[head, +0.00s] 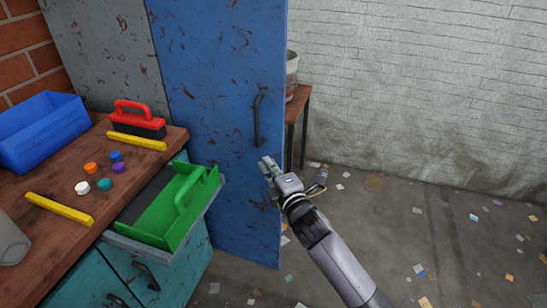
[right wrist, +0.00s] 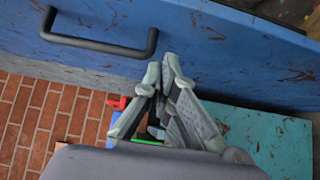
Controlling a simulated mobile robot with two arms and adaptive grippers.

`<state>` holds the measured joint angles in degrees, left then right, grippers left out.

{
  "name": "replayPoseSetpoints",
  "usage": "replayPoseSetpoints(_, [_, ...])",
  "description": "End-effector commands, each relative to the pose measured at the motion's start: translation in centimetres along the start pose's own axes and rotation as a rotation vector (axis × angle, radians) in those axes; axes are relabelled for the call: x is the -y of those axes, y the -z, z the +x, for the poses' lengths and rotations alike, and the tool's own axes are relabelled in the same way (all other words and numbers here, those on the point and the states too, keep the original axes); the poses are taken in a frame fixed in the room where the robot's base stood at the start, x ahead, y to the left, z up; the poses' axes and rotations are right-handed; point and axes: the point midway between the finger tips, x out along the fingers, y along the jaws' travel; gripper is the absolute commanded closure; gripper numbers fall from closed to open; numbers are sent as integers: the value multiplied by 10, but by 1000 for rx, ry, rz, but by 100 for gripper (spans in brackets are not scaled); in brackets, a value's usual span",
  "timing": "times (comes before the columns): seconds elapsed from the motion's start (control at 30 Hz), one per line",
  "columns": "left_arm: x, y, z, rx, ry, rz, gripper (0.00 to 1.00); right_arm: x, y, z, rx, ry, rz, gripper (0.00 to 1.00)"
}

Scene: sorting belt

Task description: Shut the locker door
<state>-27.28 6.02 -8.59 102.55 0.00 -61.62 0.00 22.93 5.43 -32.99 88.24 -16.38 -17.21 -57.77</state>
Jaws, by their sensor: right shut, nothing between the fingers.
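The tall blue locker door (head: 215,60) with worn, scratched paint stands behind the workbench, next to a grey scuffed panel (head: 100,45). My right gripper (head: 267,166) is shut and empty, below and slightly right of the handle and close to the door. In the right wrist view, the blue door (right wrist: 230,50) spans the top, the handle (right wrist: 100,48) lies left of the shut fingertips (right wrist: 162,68), and contact with the door is unclear. My left gripper is not in view.
An open drawer (head: 213,200) holding a green tray (head: 150,228) juts out left of my right arm. The wooden bench (head: 50,230) carries a blue bin (head: 38,130), a red brush (head: 138,115) and small caps. The littered floor (head: 400,230) at right is free of large objects.

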Motion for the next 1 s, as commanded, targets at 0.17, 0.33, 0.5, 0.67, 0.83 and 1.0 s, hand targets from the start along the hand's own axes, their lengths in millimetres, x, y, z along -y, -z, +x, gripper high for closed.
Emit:
replayPoseSetpoints(0.17, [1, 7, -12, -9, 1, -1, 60, 1, -16, 23, 2, 0, -2, 100])
replayPoseSetpoints(0.33, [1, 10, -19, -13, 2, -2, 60, 0, -26, 34, 0, 1, 0, 100])
replayPoseSetpoints(0.5, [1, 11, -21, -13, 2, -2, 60, 1, -29, 36, 0, 1, 1, 100])
replayPoseSetpoints(0.67, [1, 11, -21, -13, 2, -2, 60, 0, -29, 36, 0, 1, 1, 100])
replayPoseSetpoints(0.83, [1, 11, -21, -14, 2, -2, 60, 0, -30, 36, 2, 1, 1, 100])
replayPoseSetpoints(1.0, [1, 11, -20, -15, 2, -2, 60, 0, -38, 34, 10, 1, 0, 100])
